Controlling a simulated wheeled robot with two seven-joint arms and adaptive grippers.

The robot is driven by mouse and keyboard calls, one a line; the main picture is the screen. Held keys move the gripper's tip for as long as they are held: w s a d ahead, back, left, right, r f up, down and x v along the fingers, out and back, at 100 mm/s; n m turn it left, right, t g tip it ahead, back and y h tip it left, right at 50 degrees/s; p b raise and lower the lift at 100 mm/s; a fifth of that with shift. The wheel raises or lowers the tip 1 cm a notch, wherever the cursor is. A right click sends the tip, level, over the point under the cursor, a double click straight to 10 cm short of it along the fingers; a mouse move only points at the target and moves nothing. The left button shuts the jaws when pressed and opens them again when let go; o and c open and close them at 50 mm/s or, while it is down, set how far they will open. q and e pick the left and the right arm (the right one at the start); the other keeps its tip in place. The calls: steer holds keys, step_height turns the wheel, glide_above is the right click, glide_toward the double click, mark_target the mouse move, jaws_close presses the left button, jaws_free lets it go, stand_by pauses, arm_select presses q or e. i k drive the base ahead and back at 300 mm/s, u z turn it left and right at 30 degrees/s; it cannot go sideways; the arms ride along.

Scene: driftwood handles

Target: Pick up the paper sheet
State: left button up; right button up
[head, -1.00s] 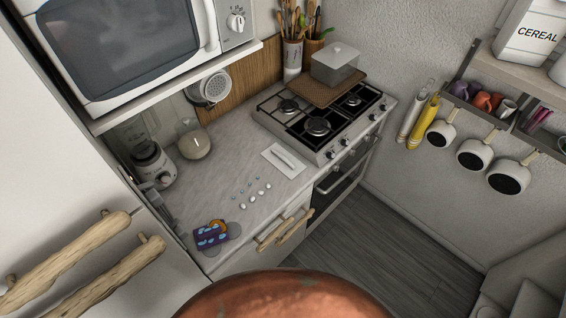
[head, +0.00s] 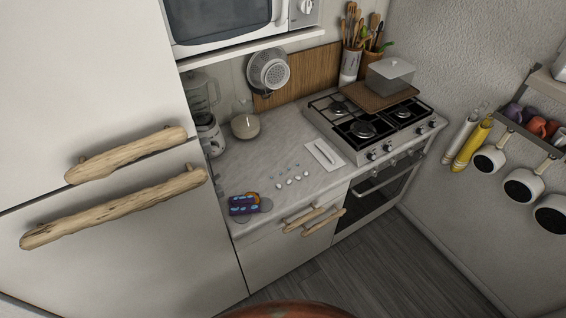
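A small white sheet-like rectangle (head: 325,155) lies flat on the grey countertop, just left of the stove, with a slim pale object on it. I cannot tell for sure that it is the paper sheet. No other sheet of paper shows. Neither of my grippers is in view.
The countertop (head: 272,150) also holds a purple-blue patterned item (head: 244,204), several small pebbles and a glass jar (head: 245,122). The gas stove (head: 375,125) is to the right. A tall white cabinet (head: 95,90) with driftwood handles (head: 120,205) stands at left. Dark floor (head: 345,270) is clear.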

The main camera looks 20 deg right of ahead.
mark_target(328, 159)
steer(key=u, duration=0.4)
steer(key=i, duration=0.95)
steer(key=z, duration=0.4)
